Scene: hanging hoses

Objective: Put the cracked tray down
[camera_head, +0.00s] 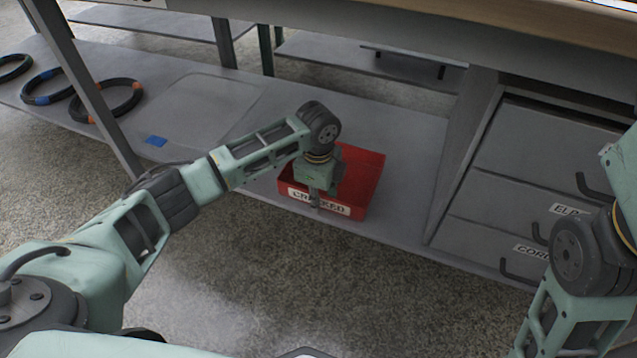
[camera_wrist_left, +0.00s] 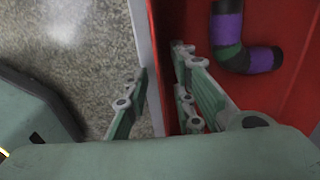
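The cracked tray (camera_head: 366,165) is a red open bin with a white "CRACKED" label on its front wall. It sits upright at the front edge of the grey lower shelf. My left gripper (camera_head: 314,200) points down over its front wall. A bent hose piece (camera_wrist_left: 240,45) with purple and dark green bands lies inside the tray. My right arm shows at the right, its gripper out of frame.
Several black hose rings (camera_head: 105,100) lie on the shelf (camera_head: 405,130) at the left, near a blue patch (camera_head: 156,141). A drawer cabinet (camera_head: 540,150) stands right of the tray. A table edge (camera_head: 500,25) overhangs above. A slanted post (camera_head: 90,80) stands at the left.

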